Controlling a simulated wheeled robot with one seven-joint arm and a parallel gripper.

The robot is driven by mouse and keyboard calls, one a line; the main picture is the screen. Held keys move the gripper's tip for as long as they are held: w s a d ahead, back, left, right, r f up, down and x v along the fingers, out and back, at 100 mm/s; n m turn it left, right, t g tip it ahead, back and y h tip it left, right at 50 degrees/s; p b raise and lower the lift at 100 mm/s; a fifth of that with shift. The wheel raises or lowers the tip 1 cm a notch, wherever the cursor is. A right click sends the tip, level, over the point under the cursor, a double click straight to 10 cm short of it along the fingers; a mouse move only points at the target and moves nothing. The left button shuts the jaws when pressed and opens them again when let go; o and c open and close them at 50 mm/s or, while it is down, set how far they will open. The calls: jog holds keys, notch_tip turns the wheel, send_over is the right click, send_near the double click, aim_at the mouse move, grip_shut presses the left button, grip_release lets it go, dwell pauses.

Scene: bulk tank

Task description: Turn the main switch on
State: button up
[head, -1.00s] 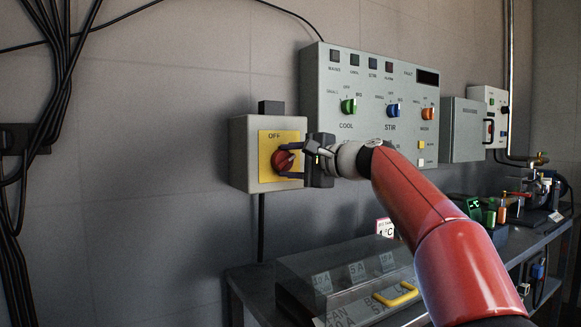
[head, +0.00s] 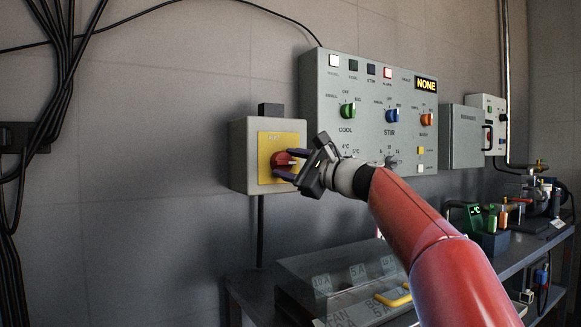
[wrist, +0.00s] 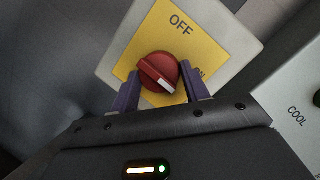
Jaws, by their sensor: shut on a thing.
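The main switch is a red knob (head: 282,160) with a white mark, on a yellow plate (head: 268,140) on a grey wall box (head: 240,155). The wrist view shows the knob (wrist: 152,70), "OFF" above it and a partly hidden "ON" at its right. The white mark points away from OFF, to the lower right in that view, roughly to the ON side. My gripper (wrist: 160,88) is shut on the knob, one dark purple finger on each side. In the head view my gripper (head: 292,163) is tilted and hides the knob's right edge.
Below is a bench (head: 250,290) with a clear cover (head: 330,265). Black cables (head: 50,90) hang at left.

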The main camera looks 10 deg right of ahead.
jog(key=shift+f, duration=0.1)
dwell(0.3)
jog(key=o, duration=1)
jog(key=b+v, duration=0.2)
jog(key=v, duration=0.5)
jog(key=shift+s+d, duration=0.2)
jog(key=shift+s, duration=0.15)
